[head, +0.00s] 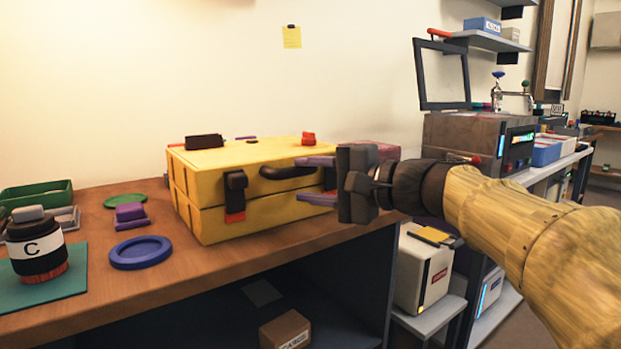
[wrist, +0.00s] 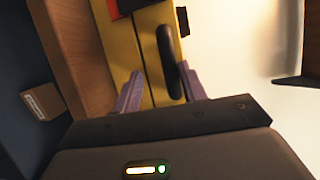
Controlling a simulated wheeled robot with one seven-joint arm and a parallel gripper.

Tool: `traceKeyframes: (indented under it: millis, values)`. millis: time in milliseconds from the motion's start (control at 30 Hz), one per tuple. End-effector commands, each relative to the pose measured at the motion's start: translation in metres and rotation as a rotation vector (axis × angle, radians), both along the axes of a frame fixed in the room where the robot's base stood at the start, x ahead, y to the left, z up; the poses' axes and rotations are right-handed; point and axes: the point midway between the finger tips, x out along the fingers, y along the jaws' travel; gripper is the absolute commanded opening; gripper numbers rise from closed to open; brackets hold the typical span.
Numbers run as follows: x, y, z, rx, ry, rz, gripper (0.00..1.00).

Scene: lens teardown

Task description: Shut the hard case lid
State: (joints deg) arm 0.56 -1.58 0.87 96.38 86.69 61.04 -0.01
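The yellow hard case (head: 215,222) stands on the wooden bench. Its lid (head: 215,157) lies down over the base, with a seam along the front and side. A black handle (head: 287,172) is on the front, also seen in the wrist view (wrist: 166,60). A black latch with a red tip (head: 235,196) sits left of the handle; the other latch is mostly hidden behind my gripper. My gripper (head: 312,181) is at the right of the case front. Its purple fingers are spread apart with nothing visible between them, pointing at the case near the handle (wrist: 160,90).
A blue round dish (head: 140,252), a purple piece (head: 130,216) and a lens marked C (head: 36,245) on a teal mat (head: 62,287) lie to the left. Small black and red items rest on the lid. A grey machine (head: 465,140) stands to the right.

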Motion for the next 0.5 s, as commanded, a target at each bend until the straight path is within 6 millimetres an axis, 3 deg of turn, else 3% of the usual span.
traceKeyframes:
  millis: [500]
  values:
    - [-0.0012, 0.0005, 0.0023, 0.001, -0.003, 0.001, 0.39]
